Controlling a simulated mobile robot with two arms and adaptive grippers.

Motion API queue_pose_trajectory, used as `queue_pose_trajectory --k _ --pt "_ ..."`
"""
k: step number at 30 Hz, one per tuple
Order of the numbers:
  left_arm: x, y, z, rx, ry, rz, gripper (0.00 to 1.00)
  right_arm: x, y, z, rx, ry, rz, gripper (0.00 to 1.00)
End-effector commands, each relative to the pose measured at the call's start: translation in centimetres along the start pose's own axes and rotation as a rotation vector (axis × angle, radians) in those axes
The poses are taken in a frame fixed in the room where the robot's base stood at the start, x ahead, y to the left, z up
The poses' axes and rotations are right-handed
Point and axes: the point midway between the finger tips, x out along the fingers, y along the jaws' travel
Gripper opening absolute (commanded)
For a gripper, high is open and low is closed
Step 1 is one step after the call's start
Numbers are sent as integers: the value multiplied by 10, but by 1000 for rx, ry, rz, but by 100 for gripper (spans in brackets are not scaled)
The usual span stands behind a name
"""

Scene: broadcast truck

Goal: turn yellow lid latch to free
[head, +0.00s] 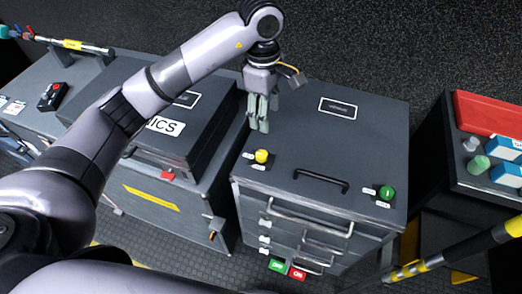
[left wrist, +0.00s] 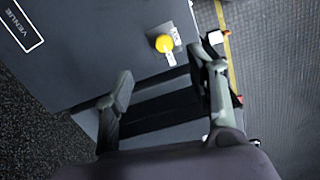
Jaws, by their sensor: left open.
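The yellow lid latch (head: 261,156) is a round knob near the front left corner of the grey cabinet's lid (head: 300,150), with small white labels beside it. It also shows in the left wrist view (left wrist: 164,43), beyond the fingers. My left gripper (head: 259,118) hangs above the lid's left edge, behind the latch and apart from it. In the left wrist view its fingers (left wrist: 165,85) are spread with nothing between them. My right gripper is not in view.
A green knob (head: 387,192) sits at the lid's front right, and a black handle (head: 321,180) lies between the knobs. A grey case (head: 150,120) stands left. A counter with a red box (head: 490,118) is at right. A yellow-black pole (head: 450,254) crosses the lower right.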

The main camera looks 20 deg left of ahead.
Motion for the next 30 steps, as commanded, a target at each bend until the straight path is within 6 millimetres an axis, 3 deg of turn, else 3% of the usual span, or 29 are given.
queue_pose_trajectory --k 3,8,24,30 --pt "-3 0 -15 -8 61 -12 51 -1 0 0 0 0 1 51" --pt "13 -2 -17 -8 64 -17 51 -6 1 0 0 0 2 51" --pt "127 -4 -22 -9 59 -17 51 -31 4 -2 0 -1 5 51" --pt "156 -3 -24 -9 60 -15 51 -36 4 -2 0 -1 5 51"
